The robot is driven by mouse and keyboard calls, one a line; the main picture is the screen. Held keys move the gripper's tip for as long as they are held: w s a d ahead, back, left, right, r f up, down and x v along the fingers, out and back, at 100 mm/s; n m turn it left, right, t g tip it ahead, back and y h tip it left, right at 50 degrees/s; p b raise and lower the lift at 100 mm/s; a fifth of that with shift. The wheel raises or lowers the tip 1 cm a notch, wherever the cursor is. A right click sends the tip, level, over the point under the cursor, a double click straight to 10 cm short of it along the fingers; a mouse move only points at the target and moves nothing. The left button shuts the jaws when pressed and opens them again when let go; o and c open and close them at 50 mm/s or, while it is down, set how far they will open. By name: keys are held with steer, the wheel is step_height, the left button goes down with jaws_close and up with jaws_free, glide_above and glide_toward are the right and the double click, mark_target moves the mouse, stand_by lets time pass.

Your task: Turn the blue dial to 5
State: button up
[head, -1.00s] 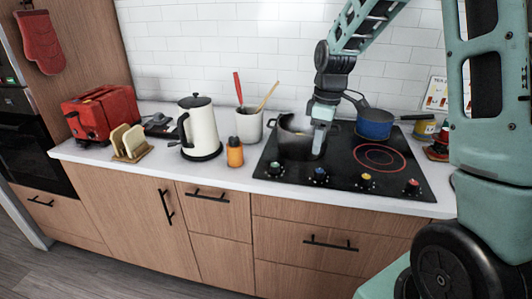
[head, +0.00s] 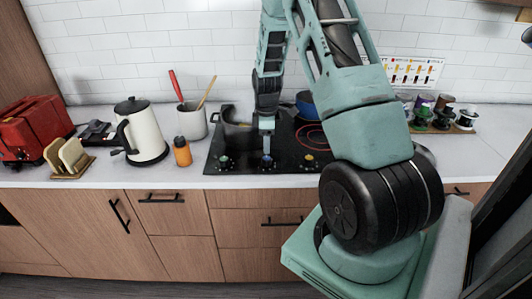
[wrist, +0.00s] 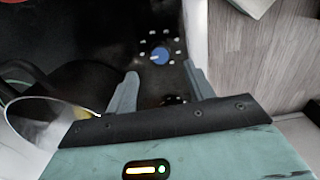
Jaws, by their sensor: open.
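The blue dial (head: 266,163) is on the front strip of the black cooktop (head: 215,150), between a greenish dial (head: 224,163) and a yellow dial (head: 310,160). In the wrist view the blue dial (wrist: 159,56) shows a light mark on its left side and a ring of white marks too small to read. My gripper (head: 266,148) points down just above the blue dial in the head view. In the wrist view my gripper (wrist: 161,68) is open and empty, its fingers framing the dial from either side. I cannot tell any contact. Another dial (wrist: 172,99) is partly hidden by my gripper.
A dark pot (head: 237,128) stands on the cooktop close left of my gripper, with a blue pan (head: 306,104) behind. An orange bottle (head: 182,152), utensil holder (head: 193,119) and white kettle (head: 141,130) stand farther left. My arm hides the cooktop's right side.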

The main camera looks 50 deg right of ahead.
mark_target(266, 158)
step_height(266, 158, down, 6)
steer(key=shift+f+p, duration=0.25)
steer(key=shift+p, duration=0.4)
steer(key=c, duration=1)
